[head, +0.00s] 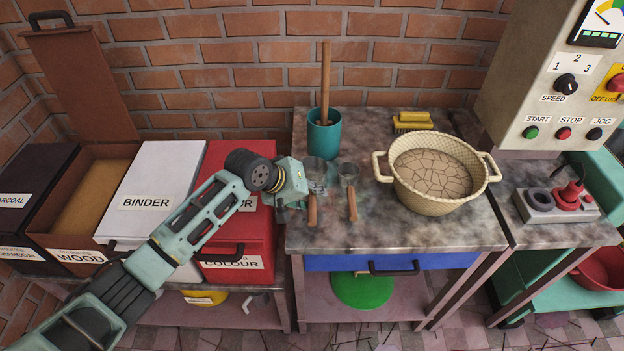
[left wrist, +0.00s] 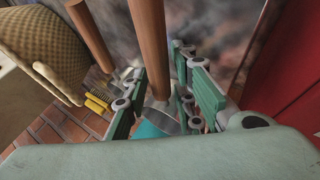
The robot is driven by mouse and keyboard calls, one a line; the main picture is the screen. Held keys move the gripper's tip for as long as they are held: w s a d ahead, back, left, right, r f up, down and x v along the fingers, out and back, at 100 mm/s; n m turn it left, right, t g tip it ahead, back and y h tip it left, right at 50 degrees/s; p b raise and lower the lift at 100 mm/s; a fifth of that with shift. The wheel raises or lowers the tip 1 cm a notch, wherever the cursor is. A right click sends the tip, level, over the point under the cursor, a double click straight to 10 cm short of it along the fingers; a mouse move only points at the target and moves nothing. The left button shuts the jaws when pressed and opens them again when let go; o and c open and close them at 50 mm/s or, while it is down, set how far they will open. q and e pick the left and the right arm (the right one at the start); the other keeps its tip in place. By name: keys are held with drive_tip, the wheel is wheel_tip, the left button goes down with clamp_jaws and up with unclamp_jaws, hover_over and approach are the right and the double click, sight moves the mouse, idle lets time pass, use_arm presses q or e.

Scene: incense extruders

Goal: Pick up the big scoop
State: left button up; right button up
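The big scoop has a grey metal bowl (head: 316,172) and a brown wooden handle (head: 312,210). It lies on the worktop near its left edge. In the left wrist view its handle (left wrist: 150,45) runs between the two green fingers, and its bowl is partly hidden behind the gripper. My left gripper (head: 298,197) is at the scoop, with its fingers open on either side of the handle (left wrist: 160,78). A little room seems to show beside the handle. The smaller scoop (head: 352,205) lies to the right, apart from the gripper. My right gripper is out of view.
A teal cup (head: 323,135) with a wooden stick stands behind the scoops. A yellow brush (head: 412,122) and a wicker basket (head: 442,205) are to the right. The red colour bin (head: 232,272) is under my left arm. The worktop's front (head: 400,235) is clear.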

use_arm(q)
clamp_jaws()
drive_tip(key=shift+r, duration=0.1)
